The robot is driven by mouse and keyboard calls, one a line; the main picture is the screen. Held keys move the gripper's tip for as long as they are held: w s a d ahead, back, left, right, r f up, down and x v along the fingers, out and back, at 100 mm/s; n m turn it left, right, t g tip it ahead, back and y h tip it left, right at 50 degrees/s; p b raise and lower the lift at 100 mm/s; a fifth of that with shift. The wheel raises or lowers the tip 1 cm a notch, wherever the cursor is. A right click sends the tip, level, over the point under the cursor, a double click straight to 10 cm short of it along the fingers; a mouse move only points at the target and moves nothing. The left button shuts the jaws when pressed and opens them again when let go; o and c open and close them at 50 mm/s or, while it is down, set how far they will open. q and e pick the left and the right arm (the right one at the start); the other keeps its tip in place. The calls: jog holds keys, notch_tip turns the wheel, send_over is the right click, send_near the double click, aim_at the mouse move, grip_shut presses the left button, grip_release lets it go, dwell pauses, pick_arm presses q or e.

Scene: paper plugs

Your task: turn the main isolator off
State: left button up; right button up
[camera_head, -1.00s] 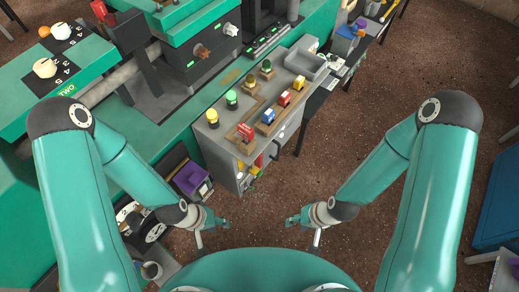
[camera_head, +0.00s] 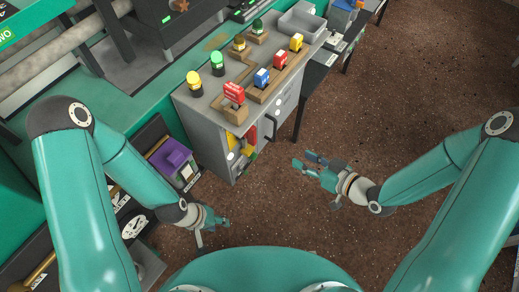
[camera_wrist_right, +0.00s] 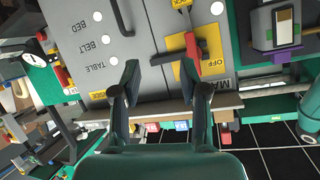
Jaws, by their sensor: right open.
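The main isolator is on the front of the grey cabinet. In the right wrist view it shows as a red handle (camera_wrist_right: 192,46) on a yellow plate (camera_wrist_right: 210,68) marked OFF, with part of a label starting "MA" beside it. In the head view a red part (camera_head: 252,134) shows on the cabinet front, small and seen steeply. My right gripper (camera_head: 307,162) is open and empty, in front of the cabinet and apart from it. In the right wrist view its fingers (camera_wrist_right: 159,72) frame the panel left of the handle. My left gripper (camera_head: 221,222) hangs low, away from the cabinet; its finger opening is unclear.
The grey cabinet (camera_head: 196,110) carries red, blue and yellow blocks on wooden bases, and green and yellow knobs. White buttons labelled BED, BELT and TABLE (camera_wrist_right: 113,61) sit on the panel. A purple-topped device (camera_head: 172,157) stands left of the cabinet. Floor on the right is clear.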

jog(key=s+r+n+t+y+b, duration=0.1)
jog(key=s+r+n+y+b, duration=0.1)
jog(key=n+y+b, duration=0.2)
pick_arm(q)
notch_tip(320, 180, down, 7)
pick_arm(e)
jog(key=n+y, duration=0.1)
send_near(255, 134)
jog(key=x, duration=0.9)
jog(key=shift+r, duration=0.1)
jog(key=shift+c, duration=0.2)
grip_shut()
